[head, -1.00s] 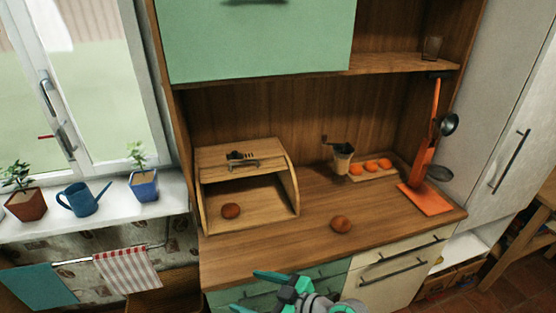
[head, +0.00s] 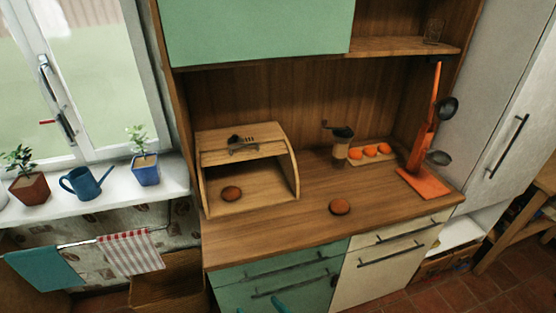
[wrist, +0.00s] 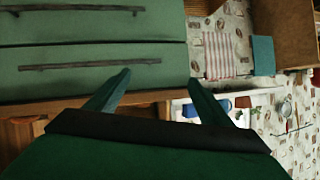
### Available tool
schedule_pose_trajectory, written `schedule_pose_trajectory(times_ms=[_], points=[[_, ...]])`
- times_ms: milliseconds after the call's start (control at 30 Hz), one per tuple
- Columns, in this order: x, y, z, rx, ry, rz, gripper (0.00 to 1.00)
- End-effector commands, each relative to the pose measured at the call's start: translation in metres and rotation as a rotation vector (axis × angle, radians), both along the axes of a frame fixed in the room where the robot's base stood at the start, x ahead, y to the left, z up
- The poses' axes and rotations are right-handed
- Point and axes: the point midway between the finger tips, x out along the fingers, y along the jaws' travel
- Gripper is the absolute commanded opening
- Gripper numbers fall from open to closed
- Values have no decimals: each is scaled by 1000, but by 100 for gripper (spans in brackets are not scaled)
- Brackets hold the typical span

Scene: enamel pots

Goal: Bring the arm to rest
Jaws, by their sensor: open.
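My gripper (wrist: 157,95) shows in the wrist view with its two teal fingers spread apart and nothing between them. In the head view only the fingertips (head: 260,308) peek in at the bottom edge, in front of the green drawers (head: 275,280). The rest of my arm is out of that view. The gripper is below the level of the wooden counter (head: 290,231) and touches nothing that I can see.
On the counter stand an open bread box (head: 250,204) with a brown bun (head: 231,194) inside, another bun (head: 339,207), a grinder (head: 341,146) and an orange stand (head: 424,183). A striped towel (head: 130,253) hangs at left, also in the wrist view (wrist: 219,50).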

Motion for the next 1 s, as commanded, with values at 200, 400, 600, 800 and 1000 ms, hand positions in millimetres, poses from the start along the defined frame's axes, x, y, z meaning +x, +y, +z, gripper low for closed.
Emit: schedule_pose_trajectory(times_ms=[200,400,600,800,1000], points=[[-51,-20,-38,-24,32,-215,74],[-103,-40,-49,-67,8,-368,74],[-158,-54,-38,-116,-55,-466,74],[-209,-58,-7,-155,-146,-503,74],[-246,-53,28,-168,-235,-490,74]])
